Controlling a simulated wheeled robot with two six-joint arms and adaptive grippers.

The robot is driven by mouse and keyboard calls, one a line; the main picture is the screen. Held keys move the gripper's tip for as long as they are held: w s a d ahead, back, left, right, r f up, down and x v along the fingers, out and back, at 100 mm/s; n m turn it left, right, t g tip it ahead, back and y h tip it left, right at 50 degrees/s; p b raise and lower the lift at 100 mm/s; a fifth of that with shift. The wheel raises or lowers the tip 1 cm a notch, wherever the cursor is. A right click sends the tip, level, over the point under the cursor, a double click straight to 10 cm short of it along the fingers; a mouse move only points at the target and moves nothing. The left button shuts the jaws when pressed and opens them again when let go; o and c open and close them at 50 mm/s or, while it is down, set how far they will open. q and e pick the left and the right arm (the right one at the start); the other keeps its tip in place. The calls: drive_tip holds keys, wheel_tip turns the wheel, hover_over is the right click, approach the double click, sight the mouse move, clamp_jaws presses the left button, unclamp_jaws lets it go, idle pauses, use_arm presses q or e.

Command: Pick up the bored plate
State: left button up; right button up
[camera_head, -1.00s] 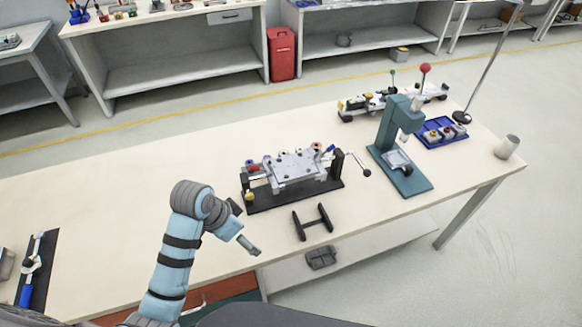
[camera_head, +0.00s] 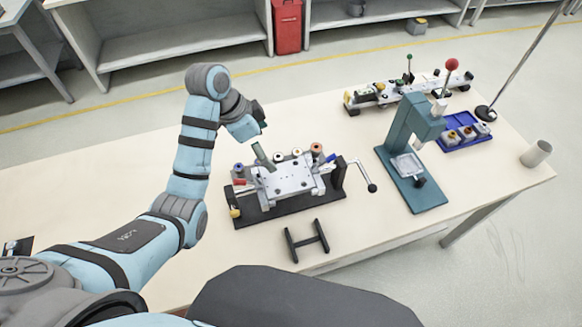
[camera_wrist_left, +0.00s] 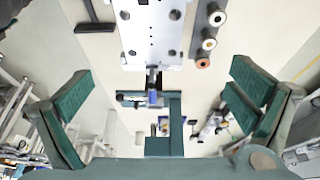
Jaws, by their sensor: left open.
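The bored plate (camera_head: 288,180) is a light silver plate with dark holes. It sits on a black-based fixture (camera_head: 275,210) in the middle of the workbench. It also shows at the top of the left wrist view (camera_wrist_left: 150,35), where its far part is cut off by the frame. My left gripper (camera_head: 262,140) is open above the plate's back left edge. In the left wrist view, the two green fingers (camera_wrist_left: 162,80) are spread wide, apart from the plate, with nothing between them. My right gripper is not in view.
A crank handle (camera_head: 371,187) sticks out at the fixture's right. A black H-shaped stand (camera_head: 306,241) lies in front. A teal press (camera_head: 413,150), a blue tray (camera_head: 465,137), a long rail assembly (camera_head: 395,92) and a cup (camera_head: 536,153) stand to the right. The left bench is largely clear.

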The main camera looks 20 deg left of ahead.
use_arm(q)
drive_tip(key=b, duration=0.5)
approach(286, 176)
drive_tip(key=shift+s+f, duration=0.1)
drive_tip(key=shift+f, duration=0.7)
drive_tip(key=shift+s+d+f, duration=0.4)
drive_tip(key=shift+d+f, duration=0.15)
drive_tip(key=shift+d, duration=0.05)
drive_tip(key=w+f, duration=0.1)
drive_tip(key=f, duration=0.1)
drive_tip(key=d+f, duration=0.1)
drive_tip(key=w+f, duration=0.1)
drive_tip(key=f, duration=0.1)
drive_tip(key=shift+w+d+f+b, duration=0.35)
drive_tip(key=shift+w+d, duration=0.05)
drive_tip(key=shift+s+r, duration=0.2)
drive_tip(key=shift+s, duration=0.1)
drive_tip(key=shift+c, duration=0.4)
drive_tip(key=c, duration=1.7)
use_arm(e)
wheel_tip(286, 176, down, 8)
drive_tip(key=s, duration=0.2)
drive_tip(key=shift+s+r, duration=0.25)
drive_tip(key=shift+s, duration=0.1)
